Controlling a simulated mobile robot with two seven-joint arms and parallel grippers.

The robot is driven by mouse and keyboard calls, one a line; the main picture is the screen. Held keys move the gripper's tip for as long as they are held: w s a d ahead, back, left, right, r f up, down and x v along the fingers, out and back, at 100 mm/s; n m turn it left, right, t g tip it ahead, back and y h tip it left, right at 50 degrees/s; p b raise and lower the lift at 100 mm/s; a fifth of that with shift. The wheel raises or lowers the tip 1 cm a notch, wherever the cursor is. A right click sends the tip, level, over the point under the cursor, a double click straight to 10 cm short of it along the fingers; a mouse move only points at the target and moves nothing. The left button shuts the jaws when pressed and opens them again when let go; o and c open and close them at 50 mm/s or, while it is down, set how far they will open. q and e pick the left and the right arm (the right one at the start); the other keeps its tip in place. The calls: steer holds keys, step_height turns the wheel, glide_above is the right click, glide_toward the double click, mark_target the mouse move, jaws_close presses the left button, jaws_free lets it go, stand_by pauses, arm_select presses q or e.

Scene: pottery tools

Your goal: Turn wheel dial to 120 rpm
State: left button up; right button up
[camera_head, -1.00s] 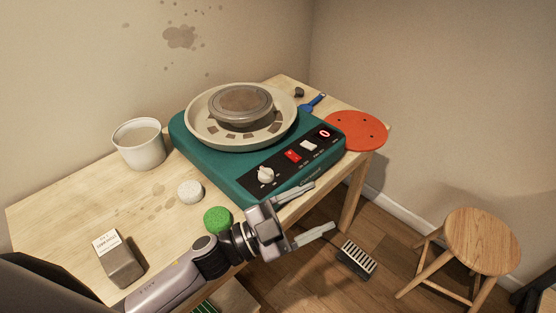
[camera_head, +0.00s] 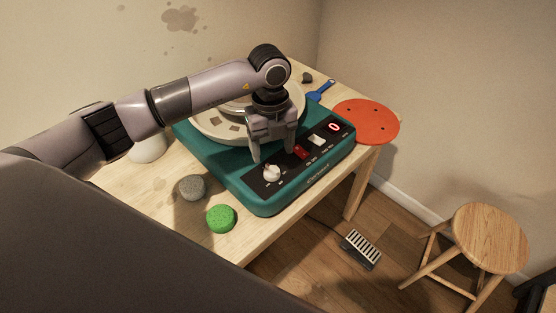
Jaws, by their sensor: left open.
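The teal pottery wheel (camera_head: 225,180) stands on the wooden table. Its white dial (camera_head: 271,173) is at the left end of the black front panel, apart from my gripper. Right of it on the panel are a red switch (camera_head: 301,152), a white switch (camera_head: 317,140) and a red display (camera_head: 334,127) that appears to read 0. My left gripper (camera_head: 272,156) points down over the panel, open and empty, with its fingers behind and to the right of the dial. My left arm hides much of the wheel head and splash pan (camera_head: 207,128). My right gripper is not in view.
A grey round lump (camera_head: 191,187) and a green round sponge (camera_head: 221,218) lie left of the wheel. A white bucket (camera_head: 148,148) is mostly behind my arm. An orange disc (camera_head: 366,122) and blue tool (camera_head: 320,92) lie right. A pedal (camera_head: 361,249) and stool (camera_head: 478,250) stand on the floor.

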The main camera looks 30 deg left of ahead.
mark_target(272, 168)
arm_select(q)
steer(key=shift+a+f, duration=0.15)
steer(key=shift+a, duration=0.05)
step_height(272, 168, down, 7)
steer(key=shift+r+p, duration=0.2)
steer(key=shift+p, duration=0.2)
steer(key=c, duration=1.1)
